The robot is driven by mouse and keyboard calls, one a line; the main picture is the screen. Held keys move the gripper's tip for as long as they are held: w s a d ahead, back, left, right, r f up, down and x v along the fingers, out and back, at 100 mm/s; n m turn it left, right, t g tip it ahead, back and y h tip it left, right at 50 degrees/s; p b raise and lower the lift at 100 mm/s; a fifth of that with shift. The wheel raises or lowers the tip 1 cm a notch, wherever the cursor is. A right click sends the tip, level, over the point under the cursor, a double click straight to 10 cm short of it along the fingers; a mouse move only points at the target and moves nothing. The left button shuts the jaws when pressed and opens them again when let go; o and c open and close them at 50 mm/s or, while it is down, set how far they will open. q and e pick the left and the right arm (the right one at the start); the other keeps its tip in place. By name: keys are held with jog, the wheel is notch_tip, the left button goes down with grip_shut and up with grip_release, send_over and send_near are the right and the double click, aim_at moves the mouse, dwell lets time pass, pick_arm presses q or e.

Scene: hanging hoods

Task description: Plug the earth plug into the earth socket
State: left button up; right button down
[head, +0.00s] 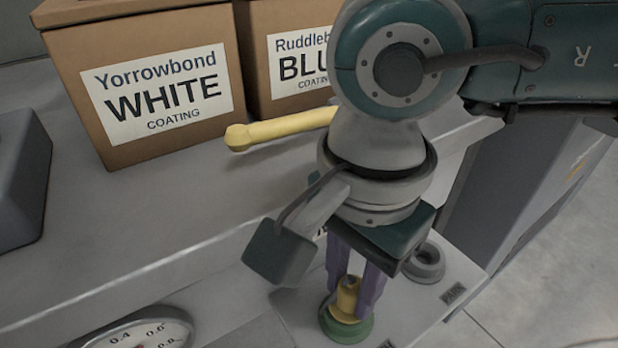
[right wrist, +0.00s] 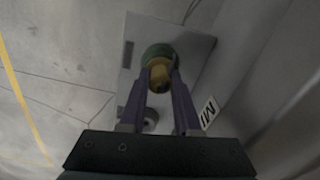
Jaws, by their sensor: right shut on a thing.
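The earth plug (head: 346,301) is a small yellow piece with a wider yellow foot. My right gripper (head: 354,285) has its purple fingers on either side of it, shut on it from above. Directly below is a green ring (head: 347,330), which looks like the earth socket. The plug's foot overlaps the ring's middle, but I cannot tell how deep it sits. In the right wrist view the plug (right wrist: 160,74) is between the fingertips, with the green ring (right wrist: 158,52) just beyond it. My left gripper is not in view.
A yellow rod (head: 280,128) lies behind the arm. Boxes marked WHITE (head: 190,135) and BLU (head: 262,90) stand behind. A dial gauge (head: 140,335) is at lower left.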

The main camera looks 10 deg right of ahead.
jog(key=c, duration=0.5)
grip_release()
jog(key=shift+c, duration=0.2)
notch_tip(320, 180, up, 10)
jog(key=shift+f+p, duration=0.1)
jog(key=shift+p, duration=1.05)
